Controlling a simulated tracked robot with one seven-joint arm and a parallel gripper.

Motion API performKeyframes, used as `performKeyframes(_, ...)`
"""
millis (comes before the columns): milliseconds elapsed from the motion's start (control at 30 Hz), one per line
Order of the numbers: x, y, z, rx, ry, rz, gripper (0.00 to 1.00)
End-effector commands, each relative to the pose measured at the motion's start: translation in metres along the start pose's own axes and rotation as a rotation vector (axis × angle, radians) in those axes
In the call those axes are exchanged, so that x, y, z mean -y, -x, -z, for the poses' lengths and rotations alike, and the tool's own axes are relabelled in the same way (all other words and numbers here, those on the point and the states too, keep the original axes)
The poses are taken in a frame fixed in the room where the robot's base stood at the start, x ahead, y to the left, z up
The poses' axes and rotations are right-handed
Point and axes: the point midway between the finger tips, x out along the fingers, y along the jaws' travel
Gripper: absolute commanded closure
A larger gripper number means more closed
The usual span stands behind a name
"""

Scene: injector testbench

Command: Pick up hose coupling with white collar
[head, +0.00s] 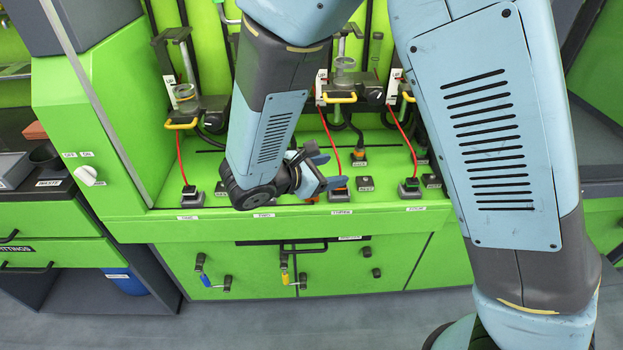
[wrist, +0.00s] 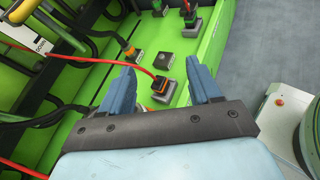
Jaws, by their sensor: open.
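My gripper (head: 323,170) is open above the bench ledge, with nothing held. In the wrist view its two blue fingers (wrist: 160,76) stand apart. In the head view this coupling (head: 338,184) is just right of my gripper. I cannot make out a white collar on any coupling. Other red-hose couplings sit at left (head: 188,190) and right (head: 409,186); the right one has a greenish collar (wrist: 190,18). My arm hides part of the ledge.
A coupling with a black hose (head: 359,156) stands behind, near an empty-looking dark socket (head: 365,184). Yellow-handled injector stands (head: 340,95) rise at the back. Red hoses cross close to the fingers. Below are green cabinet doors (head: 400,262) with valve handles; the floor in front is clear.

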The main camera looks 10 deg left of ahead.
Motion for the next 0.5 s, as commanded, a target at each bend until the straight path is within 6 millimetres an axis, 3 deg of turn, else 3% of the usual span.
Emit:
performKeyframes(33, -0.004, 0.011, 0.02, 0.023, 0.063, -0.059, 0.37)
performKeyframes(200, -0.013, 0.044, 0.071, 0.094, 0.219, -0.232, 0.37)
performKeyframes(333, -0.014, 0.061, 0.098, 0.13, 0.293, -0.322, 0.37)
performKeyframes(500, -0.016, 0.068, 0.112, 0.151, 0.333, -0.373, 0.37)
